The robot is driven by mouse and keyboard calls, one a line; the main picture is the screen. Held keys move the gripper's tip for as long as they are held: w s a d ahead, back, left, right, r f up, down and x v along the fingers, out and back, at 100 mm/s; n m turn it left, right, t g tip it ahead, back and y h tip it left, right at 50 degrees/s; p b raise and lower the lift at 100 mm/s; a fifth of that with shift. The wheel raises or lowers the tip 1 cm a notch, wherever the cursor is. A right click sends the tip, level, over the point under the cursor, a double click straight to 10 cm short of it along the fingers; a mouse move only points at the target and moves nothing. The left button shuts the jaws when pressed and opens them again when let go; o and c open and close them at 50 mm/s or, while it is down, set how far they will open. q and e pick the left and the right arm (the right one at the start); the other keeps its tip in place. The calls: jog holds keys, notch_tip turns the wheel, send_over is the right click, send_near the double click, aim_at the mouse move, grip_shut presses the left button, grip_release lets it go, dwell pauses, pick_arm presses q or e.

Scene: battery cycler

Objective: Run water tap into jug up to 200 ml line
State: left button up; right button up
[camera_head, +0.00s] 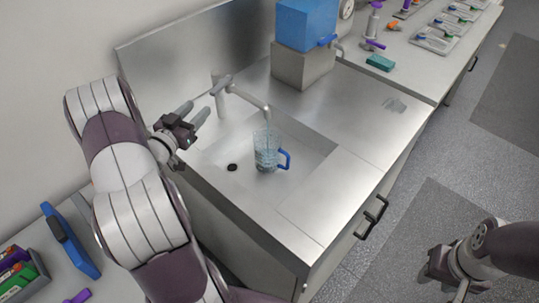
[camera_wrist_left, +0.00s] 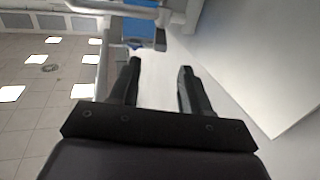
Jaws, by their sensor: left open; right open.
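The clear jug (camera_head: 265,152) with a blue handle stands upright in the sink (camera_head: 305,160), under the spout of the tap. Its contents and marking lines are too small to read. The metal tap (camera_head: 222,84) rises at the sink's back left. My left gripper (camera_head: 194,112) is open and empty, to the left of the tap and apart from it as far as I can see. Its two dark fingers (camera_wrist_left: 158,78) also show spread in the left wrist view. My right gripper (camera_head: 462,285) is over the floor at the bottom right, away from the sink, and only partly in view.
A blue container (camera_head: 306,24) with a spigot stands on a metal block (camera_head: 302,66) behind the sink. A teal sponge (camera_head: 380,62) and several trays (camera_head: 436,40) lie on the far bench. A blue clipboard-like item (camera_head: 70,240) is at lower left. The right counter is mostly clear.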

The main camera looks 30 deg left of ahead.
aim_at(219, 86)
pick_arm(q)
jog(key=w+p, duration=0.8)
jog(key=w, duration=0.4)
jog(key=shift+c, duration=0.3)
